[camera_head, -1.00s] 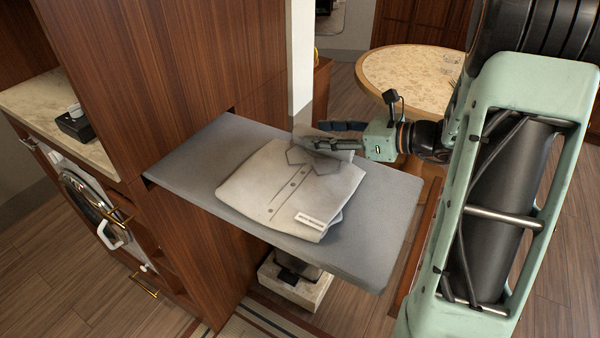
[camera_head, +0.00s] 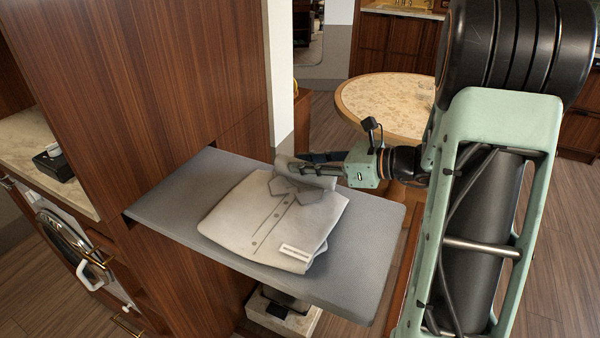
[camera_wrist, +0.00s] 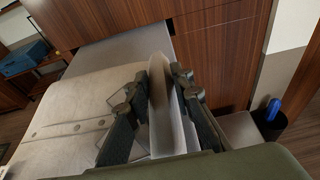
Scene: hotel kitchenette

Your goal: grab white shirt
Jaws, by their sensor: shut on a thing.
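The folded white shirt (camera_head: 270,220) lies on a grey pull-out board (camera_head: 350,270), its collar toward the far edge. My gripper (camera_head: 302,168) is at the collar end and is shut on the shirt's edge there. In the wrist view, the two dark fingers of my gripper (camera_wrist: 160,100) stand on either side of a raised pale fold. The body of the shirt (camera_wrist: 70,120) lies to the left, with buttons along its front. The held edge bends up from the board, while the rest of the shirt lies flat.
A wooden cabinet wall (camera_head: 130,90) rises at the left of the board. A round table (camera_head: 395,100) stands behind my arm. A washing machine (camera_head: 65,240) and a counter (camera_head: 35,150) are at the far left. Bare board lies around the shirt.

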